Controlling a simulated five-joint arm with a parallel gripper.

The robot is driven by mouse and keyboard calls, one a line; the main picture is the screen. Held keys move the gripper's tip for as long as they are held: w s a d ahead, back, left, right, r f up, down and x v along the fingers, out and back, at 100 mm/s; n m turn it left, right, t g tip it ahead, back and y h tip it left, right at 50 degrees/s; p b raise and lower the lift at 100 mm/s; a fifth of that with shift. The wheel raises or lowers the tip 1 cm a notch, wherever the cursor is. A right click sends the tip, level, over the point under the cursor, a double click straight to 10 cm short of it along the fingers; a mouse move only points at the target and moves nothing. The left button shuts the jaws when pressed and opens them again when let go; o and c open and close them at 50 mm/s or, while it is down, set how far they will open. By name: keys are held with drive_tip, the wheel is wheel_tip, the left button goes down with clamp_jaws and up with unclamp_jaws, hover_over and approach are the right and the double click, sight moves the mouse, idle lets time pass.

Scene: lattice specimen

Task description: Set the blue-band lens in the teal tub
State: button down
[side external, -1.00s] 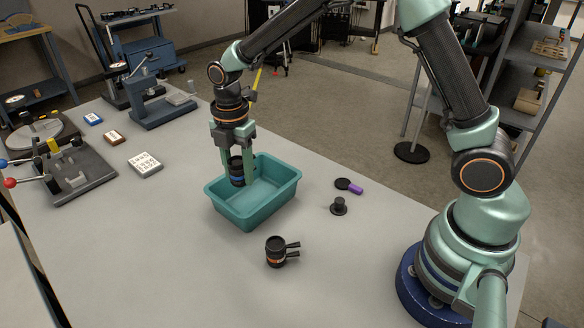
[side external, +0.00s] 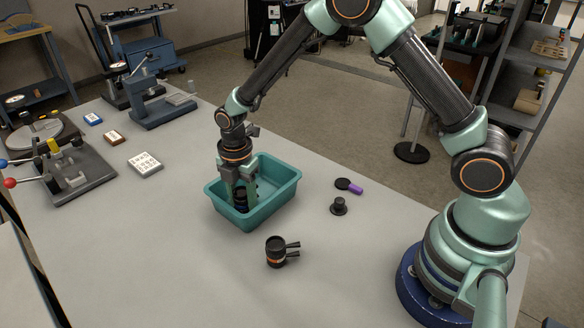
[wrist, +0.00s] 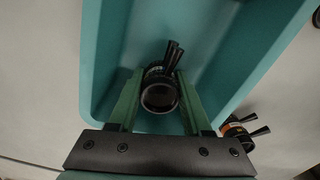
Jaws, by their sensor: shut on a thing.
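The teal tub (side external: 279,190) stands on the table in the side view, and its wall (wrist: 91,60) fills much of the wrist view. My gripper (side external: 241,200) reaches down inside the tub, towards its left end. Its two green fingers (wrist: 160,100) are shut on the dark lens (wrist: 160,95), which has two black levers. The lens (side external: 240,196) is low inside the tub, partly hidden by the fingers and the near wall. Its blue band is hard to make out now. I cannot tell whether it touches the tub floor.
An orange-band lens with two levers (side external: 276,251) stands on the table in front of the tub. Fixtures and small blocks stand at the far left. The front-left table is clear.

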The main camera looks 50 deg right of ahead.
sight(242, 191)
drive_tip(key=shift+f, duration=0.15)
drive_tip(key=shift+c, duration=1.7)
unclamp_jaws()
wheel_tip(242, 191, up, 12)
drive_tip(key=shift+r, duration=0.1)
drive_tip(key=s+d+r+m+t, duration=0.2)
drive_tip(key=s+d+r+m, duration=0.3)
drive_tip(key=m, duration=0.5)
drive_tip(key=s+d+r+m+t, duration=0.3)
drive_tip(key=s+r+m, duration=0.4)
drive_tip(key=s+m, duration=0.3)
drive_tip(key=shift+d+m+t, duration=0.3)
drive_tip(key=shift+d+m, duration=0.2)
drive_tip(key=shift+d, duration=0.4)
